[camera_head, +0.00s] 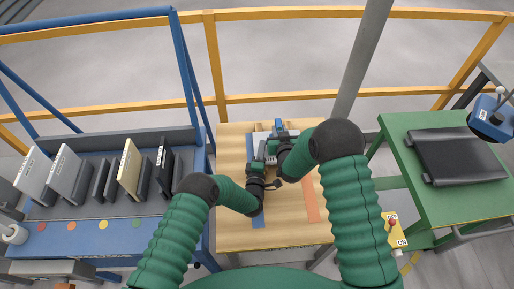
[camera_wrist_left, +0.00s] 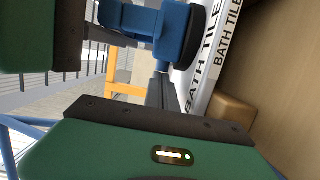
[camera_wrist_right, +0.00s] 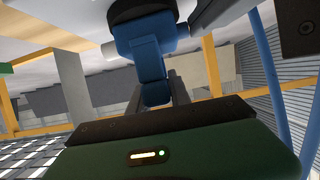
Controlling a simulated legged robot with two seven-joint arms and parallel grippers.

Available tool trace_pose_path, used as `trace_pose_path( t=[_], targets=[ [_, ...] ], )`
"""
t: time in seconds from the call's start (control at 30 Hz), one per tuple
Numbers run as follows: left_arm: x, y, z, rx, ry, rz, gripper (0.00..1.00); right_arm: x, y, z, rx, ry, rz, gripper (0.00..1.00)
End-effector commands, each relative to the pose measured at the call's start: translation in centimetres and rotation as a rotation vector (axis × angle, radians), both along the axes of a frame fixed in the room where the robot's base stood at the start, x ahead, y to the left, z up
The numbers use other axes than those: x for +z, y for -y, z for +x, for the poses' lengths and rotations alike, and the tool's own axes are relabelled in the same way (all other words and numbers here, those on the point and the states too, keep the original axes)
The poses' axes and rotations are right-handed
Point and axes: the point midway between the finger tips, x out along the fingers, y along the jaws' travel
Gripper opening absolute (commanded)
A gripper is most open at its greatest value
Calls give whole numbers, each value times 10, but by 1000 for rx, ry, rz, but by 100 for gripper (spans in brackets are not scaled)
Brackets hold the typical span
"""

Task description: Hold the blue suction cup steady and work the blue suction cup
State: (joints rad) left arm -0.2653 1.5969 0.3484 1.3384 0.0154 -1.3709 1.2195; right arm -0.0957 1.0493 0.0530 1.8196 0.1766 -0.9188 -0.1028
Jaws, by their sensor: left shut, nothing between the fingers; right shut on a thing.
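The blue suction cup (camera_head: 279,125) is at the back of the wooden table, partly hidden by my grippers. In the left wrist view the blue cup (camera_wrist_left: 181,25) has a dark round pad facing a white package labelled BATH TILE (camera_wrist_left: 205,55). My right gripper (camera_head: 283,152) is shut on the blue suction cup; its blue body (camera_wrist_right: 150,65) rises from the jaw toward a dark disc in the right wrist view. My left gripper (camera_head: 258,168) is shut and empty, close beside the cup and in front of the package. The exact contact is hidden.
A blue rack (camera_head: 105,225) with several upright tiles stands at the left. A green table (camera_head: 400,130) with a black slab (camera_head: 460,155) stands at the right. A yellow rail (camera_head: 280,97) runs behind. The front of the wooden table (camera_head: 290,232) is mostly clear.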

Motion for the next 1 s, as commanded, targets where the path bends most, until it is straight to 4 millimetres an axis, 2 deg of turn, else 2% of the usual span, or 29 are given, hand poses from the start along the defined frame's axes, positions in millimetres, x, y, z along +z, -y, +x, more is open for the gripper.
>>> trace_pose_path(
  t=[0.03, 0.33, 0.47, 0.57, 0.6, 0.8, 1.0],
  targets=[
    [0, 10, -4, -22, -2, -4, 0, -4, -12, -3, 20, -10, 9, 0],
    [0, 5, -4, -20, -2, -3, 0, -4, -12, -3, 20, -12, 9, 0],
    [-1, -16, -2, -13, -2, -3, 0, -5, -12, -3, 19, -12, 9, 0],
    [-2, -41, -2, -6, -4, -1, 0, -5, -10, -3, 17, -12, 7, 0],
    [-3, -40, -15, -9, -8, -2, 0, -4, -10, -3, 16, -11, 7, 0],
    [-3, -54, -62, -4, -6, -2, 0, -4, -7, -2, 12, -10, 5, 0],
    [-2, -62, -91, -2, -2, -1, 0, -4, -6, -2, 9, -9, 4, 0]
  ],
)
